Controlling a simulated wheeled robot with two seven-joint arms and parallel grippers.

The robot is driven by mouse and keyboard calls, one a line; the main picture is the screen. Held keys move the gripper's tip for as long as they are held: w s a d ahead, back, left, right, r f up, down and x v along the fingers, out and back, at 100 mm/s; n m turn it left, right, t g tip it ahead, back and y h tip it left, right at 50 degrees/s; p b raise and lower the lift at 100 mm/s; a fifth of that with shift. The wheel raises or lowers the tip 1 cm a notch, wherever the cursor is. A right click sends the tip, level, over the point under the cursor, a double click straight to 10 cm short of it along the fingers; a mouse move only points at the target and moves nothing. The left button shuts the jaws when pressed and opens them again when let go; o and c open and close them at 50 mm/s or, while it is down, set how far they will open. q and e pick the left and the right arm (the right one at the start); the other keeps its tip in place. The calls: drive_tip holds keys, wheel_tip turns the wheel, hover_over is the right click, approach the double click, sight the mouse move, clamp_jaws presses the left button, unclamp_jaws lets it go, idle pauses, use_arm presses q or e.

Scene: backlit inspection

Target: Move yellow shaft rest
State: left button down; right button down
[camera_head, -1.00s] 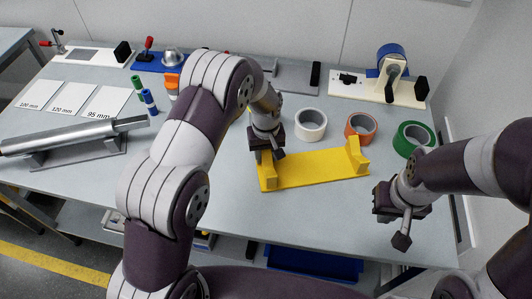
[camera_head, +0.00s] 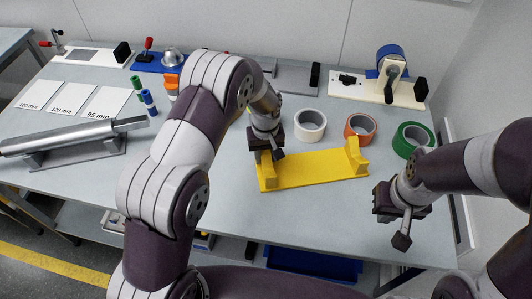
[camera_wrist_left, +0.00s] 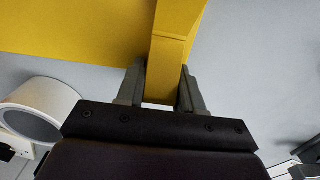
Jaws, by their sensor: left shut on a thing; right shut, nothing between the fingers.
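The yellow shaft rest (camera_head: 315,172) lies on the grey table in front of me, a long flat base with an upright at each end. My left gripper (camera_head: 268,156) is at its left upright. In the left wrist view the two fingers (camera_wrist_left: 163,88) stand on either side of the yellow upright (camera_wrist_left: 172,45), shut on it. The rest appears to sit on the table. My right gripper (camera_head: 402,240) is shut and empty over the table's front right, apart from the rest.
White (camera_head: 310,125), orange (camera_head: 360,128) and green (camera_head: 412,139) tape rolls stand behind the rest. A metal shaft (camera_head: 70,136) lies on a grey rest at left, near labelled white cards (camera_head: 70,98). Table in front is clear.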

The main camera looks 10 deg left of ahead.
use_arm(q)
drive_tip(key=shift+w+d+r, duration=0.1)
drive_tip(key=shift+w+d, duration=0.1)
drive_tip(key=shift+w, duration=0.35)
drive_tip(key=shift+w+d, duration=0.15)
drive_tip(key=c, duration=0.6)
unclamp_jaws()
drive_tip(key=shift+c, duration=0.2)
use_arm(e)
drive_tip(key=shift+w+d+r, duration=0.1)
drive_tip(key=shift+w+d, duration=0.3)
drive_tip(key=shift+w, duration=0.1)
use_arm(q)
wheel_tip(320, 180, up, 13)
drive_tip(key=shift+f+b, duration=0.2)
drive_tip(key=shift+b, duration=0.1)
use_arm(e)
drive_tip(key=shift+f, duration=0.35)
